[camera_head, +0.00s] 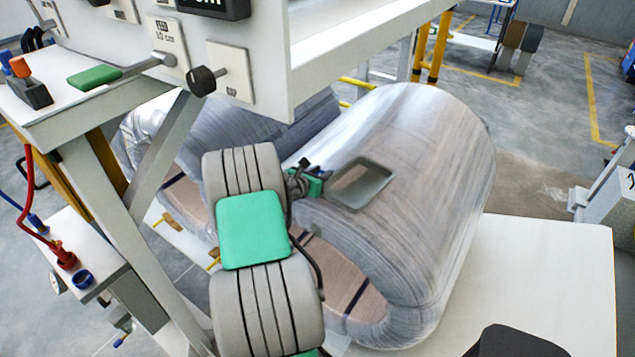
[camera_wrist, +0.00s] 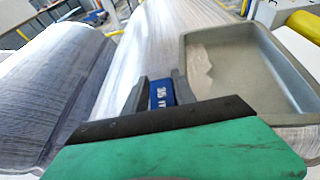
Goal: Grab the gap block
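The gap block is a small blue block with white lettering (camera_wrist: 162,93), seen in the wrist view between the two dark fingers of my gripper (camera_wrist: 160,90). The fingers lie close against both its sides, and its lower part is hidden by the gripper's dark bar and green body. In the head view my gripper (camera_head: 304,180) is above the near end of the right-hand wrapped coil (camera_head: 420,160), just left of a shallow grey tray (camera_head: 361,184). The block cannot be made out there.
A second wrapped coil (camera_head: 250,125) lies behind my arm to the left. A white machine frame with labelled knobs (camera_head: 222,75) overhangs at the upper left. The tray (camera_wrist: 245,50) is close to the right of my gripper. A white platform (camera_head: 555,270) is bare at the right.

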